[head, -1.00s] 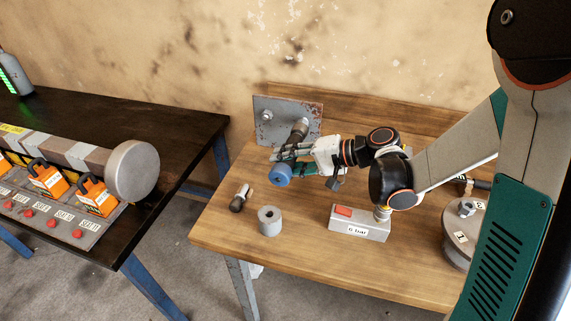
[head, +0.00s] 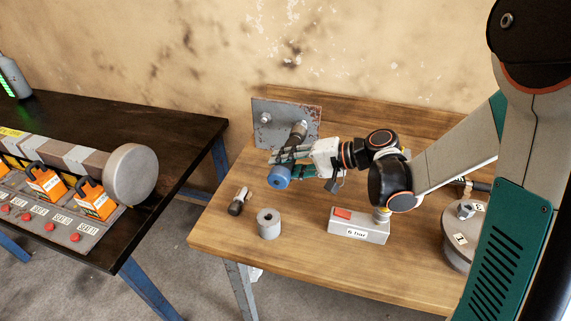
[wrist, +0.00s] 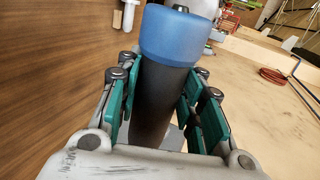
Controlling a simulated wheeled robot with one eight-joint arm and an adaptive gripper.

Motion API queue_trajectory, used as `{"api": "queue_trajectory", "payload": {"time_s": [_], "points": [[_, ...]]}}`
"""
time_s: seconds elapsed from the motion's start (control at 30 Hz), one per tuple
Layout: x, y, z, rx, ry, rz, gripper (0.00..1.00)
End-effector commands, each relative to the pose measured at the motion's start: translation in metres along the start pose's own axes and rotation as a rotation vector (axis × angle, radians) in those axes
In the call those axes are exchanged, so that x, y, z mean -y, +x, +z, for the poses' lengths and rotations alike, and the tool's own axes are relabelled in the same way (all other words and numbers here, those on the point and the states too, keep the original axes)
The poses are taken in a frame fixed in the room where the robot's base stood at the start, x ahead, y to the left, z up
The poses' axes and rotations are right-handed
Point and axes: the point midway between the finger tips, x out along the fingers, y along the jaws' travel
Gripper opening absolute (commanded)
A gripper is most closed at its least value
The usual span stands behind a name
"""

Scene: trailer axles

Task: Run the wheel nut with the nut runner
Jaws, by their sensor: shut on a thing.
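My gripper (head: 292,157) is shut on the nut runner, a dark cylinder with a blue end cap (head: 279,177). In the wrist view the green finger pads of my gripper (wrist: 160,100) clasp both sides of its dark body (wrist: 158,105), and its blue cap (wrist: 178,38) sticks out at the top. In the head view a grey, dark-ended nose (head: 298,131) shows beyond my fingers at the upright steel plate (head: 288,107). It lines up with the runner, but I cannot tell whether it sits over a nut. A nut (head: 265,119) shows on the plate's left side.
On the wooden bench (head: 330,270) stand a grey hollow cylinder (head: 268,224), a small dark-and-light tool (head: 239,201) and a grey box marked 6 bar (head: 358,228). A round drum with a nut (head: 466,210) is at right. A dark table (head: 150,125) stands at left.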

Motion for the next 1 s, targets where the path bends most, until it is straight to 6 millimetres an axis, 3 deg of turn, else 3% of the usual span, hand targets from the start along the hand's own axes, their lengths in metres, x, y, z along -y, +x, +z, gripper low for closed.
{"api": "queue_trajectory", "payload": {"time_s": [1.0], "points": [[0.001,0.0,-0.017,0.0,0.0,-0.001,0.0]]}}
